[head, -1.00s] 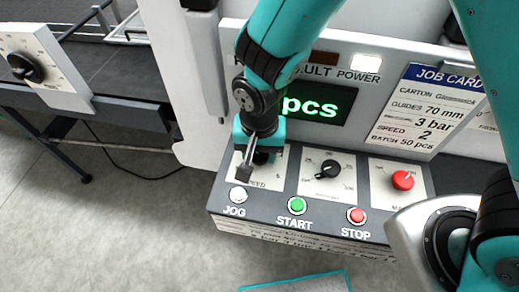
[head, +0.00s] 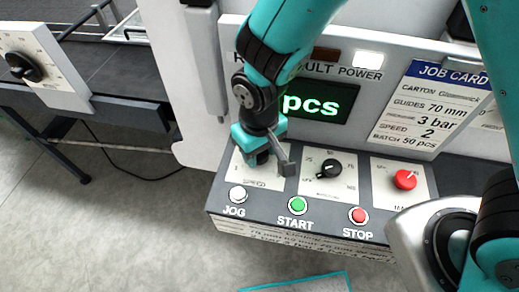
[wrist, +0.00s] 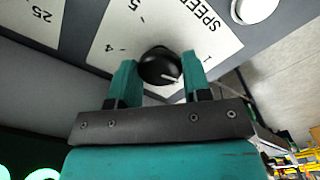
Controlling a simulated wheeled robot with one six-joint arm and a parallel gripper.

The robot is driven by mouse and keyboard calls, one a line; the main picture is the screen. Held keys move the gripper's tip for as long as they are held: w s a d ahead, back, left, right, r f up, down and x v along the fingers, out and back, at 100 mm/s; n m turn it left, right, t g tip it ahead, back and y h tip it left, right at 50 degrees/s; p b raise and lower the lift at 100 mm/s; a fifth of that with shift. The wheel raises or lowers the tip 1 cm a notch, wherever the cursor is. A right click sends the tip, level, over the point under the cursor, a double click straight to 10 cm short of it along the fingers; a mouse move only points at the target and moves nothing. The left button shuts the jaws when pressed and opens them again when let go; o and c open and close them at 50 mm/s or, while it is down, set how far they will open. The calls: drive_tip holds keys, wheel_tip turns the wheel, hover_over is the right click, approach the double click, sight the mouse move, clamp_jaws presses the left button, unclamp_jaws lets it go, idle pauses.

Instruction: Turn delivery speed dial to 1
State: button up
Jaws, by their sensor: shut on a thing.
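A black speed dial (wrist: 160,66) with a white pointer line sits on a white plate (wrist: 135,35) marked "SPEED" and with numbers including 1, 4 and 5. In the wrist view its pointer slants to the lower right, on the side of the 1. My gripper (wrist: 158,64) is shut on this dial, one teal finger on each side. In the head view my gripper (head: 268,160) is over the left plate (head: 245,178) of the console and mostly hides the dial there.
A second black dial (head: 330,168) and a red knob (head: 404,180) are to the right on the console. JOG (head: 238,194), START (head: 297,205) and STOP (head: 358,215) buttons line the front. Another black dial (head: 25,67) is on the left conveyor. The job card (head: 428,110) reads speed 2.

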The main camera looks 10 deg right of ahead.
drive_tip(key=shift+n, duration=1.9)
drive_tip(key=o, duration=0.9)
wheel_tip(320, 180, up, 18)
drive_tip(key=b, duration=0.2)
drive_tip(key=shift+f+b, duration=0.2)
drive_tip(key=shift+b, duration=0.2)
drive_tip(key=shift+d, duration=0.15)
